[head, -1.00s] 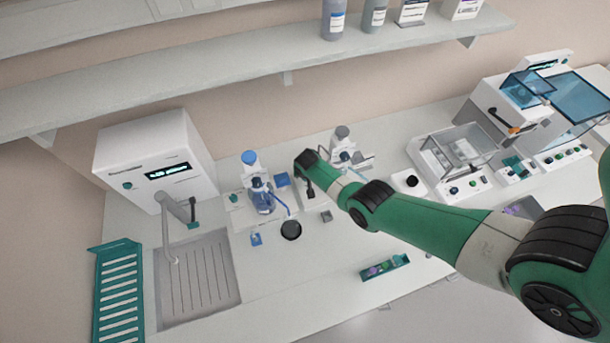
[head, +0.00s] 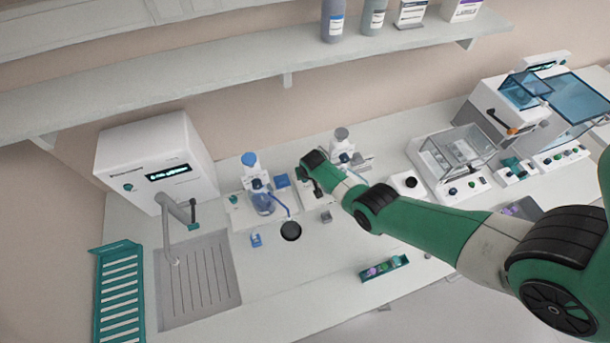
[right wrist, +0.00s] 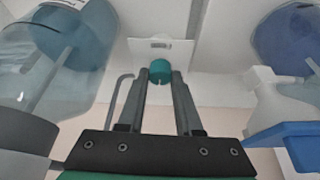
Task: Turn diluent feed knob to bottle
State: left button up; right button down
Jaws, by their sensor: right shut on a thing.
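A teal diluent feed knob (right wrist: 160,66) sits on a small white plate in the right wrist view. My right gripper (right wrist: 160,80) has its two dark fingers closed on either side of this knob. In the head view my right gripper (head: 318,188) is small and partly hidden by its own wrist. It is between a clear bottle with blue liquid (head: 262,203) and a grey-capped bottle assembly (head: 342,136). Large bluish clear vessels also show at the left (right wrist: 70,50) and right (right wrist: 290,35) of the right wrist view. The knob's pointer direction cannot be told. My left gripper is not in view.
A white instrument with a display (head: 155,155) and a sink (head: 200,280) are at the left. A round black pad (head: 291,231) and a small tray of coloured items (head: 384,268) lie in front. Clear-lidded instruments (head: 462,150) stand at the right. A shelf hangs above.

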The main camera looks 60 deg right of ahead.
jog(key=shift+s+n+t+y, duration=0.1)
jog(key=shift+n+t+y, duration=0.4)
jog(key=shift+n, duration=1.3)
jog(key=c, duration=0.6)
grip_release()
